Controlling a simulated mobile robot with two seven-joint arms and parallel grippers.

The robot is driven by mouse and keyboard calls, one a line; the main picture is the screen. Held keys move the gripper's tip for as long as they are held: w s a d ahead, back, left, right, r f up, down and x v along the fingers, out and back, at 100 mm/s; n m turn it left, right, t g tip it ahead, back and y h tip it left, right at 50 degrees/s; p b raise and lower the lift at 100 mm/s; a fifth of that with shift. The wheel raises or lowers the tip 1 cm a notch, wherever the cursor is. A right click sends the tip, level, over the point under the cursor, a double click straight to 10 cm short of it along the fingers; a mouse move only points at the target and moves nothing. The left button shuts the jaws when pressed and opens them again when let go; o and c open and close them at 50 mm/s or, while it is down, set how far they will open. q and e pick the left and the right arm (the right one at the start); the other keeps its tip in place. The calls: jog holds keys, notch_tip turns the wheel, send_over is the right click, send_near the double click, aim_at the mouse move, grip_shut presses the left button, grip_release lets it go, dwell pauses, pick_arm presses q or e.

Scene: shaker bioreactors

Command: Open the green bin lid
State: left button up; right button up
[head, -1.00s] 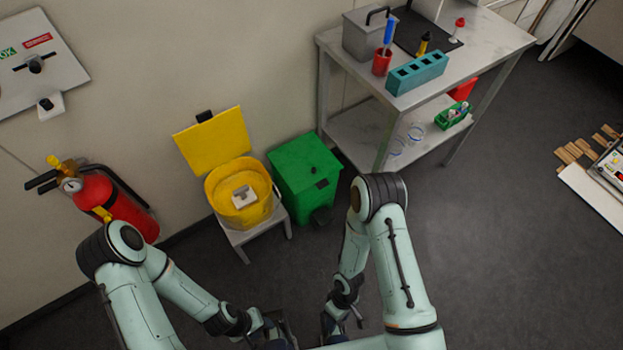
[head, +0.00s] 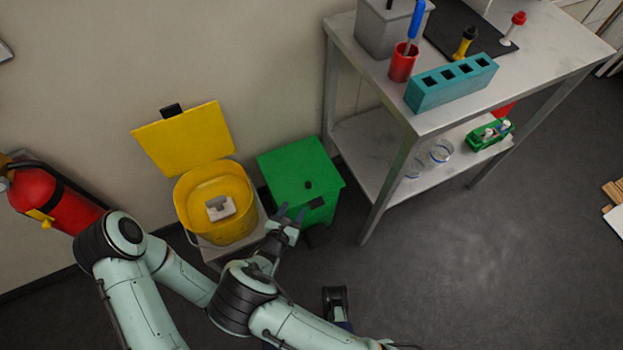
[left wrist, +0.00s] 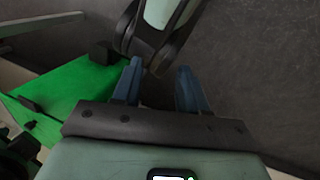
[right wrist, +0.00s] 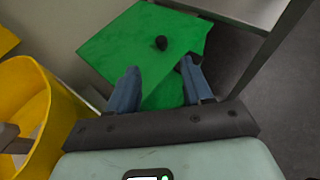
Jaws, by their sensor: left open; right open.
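The green bin (head: 297,168) stands on the floor between the yellow bin and the table, with its flat lid shut. A black knob (head: 308,185) sits on the lid and a dark tab (head: 316,203) is at its front edge. My right gripper (head: 292,212) is open and empty at the lid's front-left edge. In the right wrist view its fingers (right wrist: 160,70) show in front of the lid (right wrist: 125,45) and knob (right wrist: 161,43); I cannot tell whether they touch. My left gripper (left wrist: 160,70) is open and empty, with the green bin (left wrist: 75,85) to its left.
A yellow bin (head: 222,222) with its lid raised stands close at the left, holding a white item (head: 220,207). A metal table (head: 450,122) stands at the right, its leg near the green bin. A red fire extinguisher (head: 55,200) is far left.

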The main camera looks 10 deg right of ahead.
aim_at(308, 184)
jog(key=b+x, duration=0.1)
jog(key=x, duration=0.3)
jog(key=b+x, duration=0.1)
jog(key=x, duration=0.3)
jog(key=f+b+x, duration=0.1)
jog(key=x, duration=0.4)
jog(key=shift+s+a+b, duration=0.1)
jog(key=shift+s+b, duration=0.15)
jog(key=shift+b, duration=0.1)
jog(key=shift+w+d+f, duration=0.1)
jog(key=shift+w+d, duration=0.15)
jog(key=shift+w, duration=0.25)
pick_arm(q)
jog(key=w+a+f+t+y, duration=0.1)
jog(key=w+a+f+t, duration=0.1)
jog(key=w, duration=0.4)
notch_tip(308, 184, down, 3)
jog(key=shift+w+a+r+n, duration=0.1)
jog(key=shift+w+a+n, duration=0.25)
jog(key=shift+a, duration=0.15)
pick_arm(e)
grip_shut()
